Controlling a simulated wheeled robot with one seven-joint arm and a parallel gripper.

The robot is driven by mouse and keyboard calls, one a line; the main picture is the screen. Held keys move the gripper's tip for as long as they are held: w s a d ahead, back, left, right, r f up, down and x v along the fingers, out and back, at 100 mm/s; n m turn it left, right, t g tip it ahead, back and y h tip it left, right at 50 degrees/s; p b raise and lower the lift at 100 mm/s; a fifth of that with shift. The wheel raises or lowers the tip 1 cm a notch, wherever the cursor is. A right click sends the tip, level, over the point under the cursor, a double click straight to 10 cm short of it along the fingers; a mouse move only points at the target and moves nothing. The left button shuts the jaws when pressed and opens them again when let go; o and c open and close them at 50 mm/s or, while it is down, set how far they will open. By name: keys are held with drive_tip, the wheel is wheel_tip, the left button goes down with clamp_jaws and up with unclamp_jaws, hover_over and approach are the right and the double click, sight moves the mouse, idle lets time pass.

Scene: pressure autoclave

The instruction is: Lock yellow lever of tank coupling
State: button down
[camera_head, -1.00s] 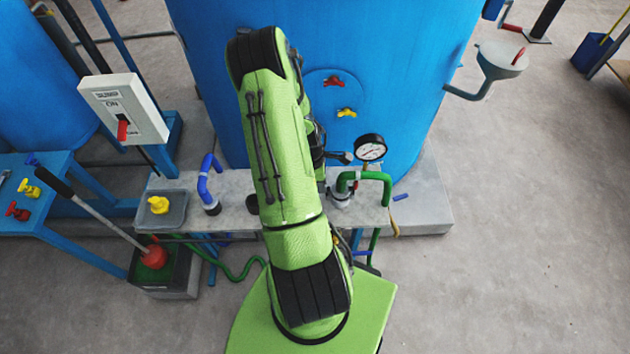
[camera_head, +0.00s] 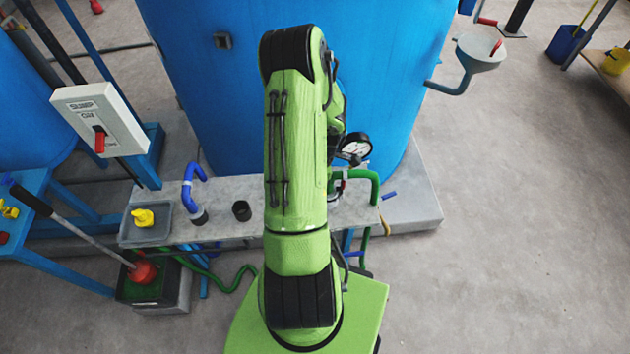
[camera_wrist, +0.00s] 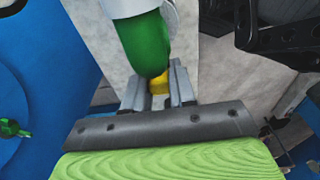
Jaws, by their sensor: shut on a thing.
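In the wrist view my gripper (camera_wrist: 160,88) is shut on a small yellow piece, which appears to be the yellow lever (camera_wrist: 160,80). The lever sits just below the rounded end of a thick green hose (camera_wrist: 148,45); the green hose hides part of it. In the head view my arm hides the gripper and the lever. The green bent pipe (camera_head: 366,178) of the coupling shows just right of my arm, beside the blue tank (camera_head: 215,90). I cannot tell the lever's exact angle.
A pressure gauge (camera_head: 356,149) stands close to my arm. On the grey ledge are a blue bent pipe (camera_head: 190,182), a black socket (camera_head: 241,210) and a tray (camera_head: 127,232) with a yellow valve piece.

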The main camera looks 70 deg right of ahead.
drive_tip(key=c, duration=0.9)
unclamp_jaws()
drive_tip(key=r, duration=0.5)
drive_tip(key=s+r, duration=0.1)
drive_tip(key=r, duration=0.9)
drive_tip(key=shift+s+d+r, duration=0.2)
drive_tip(key=shift+d+r, duration=0.15)
drive_tip(key=shift+d, duration=0.05)
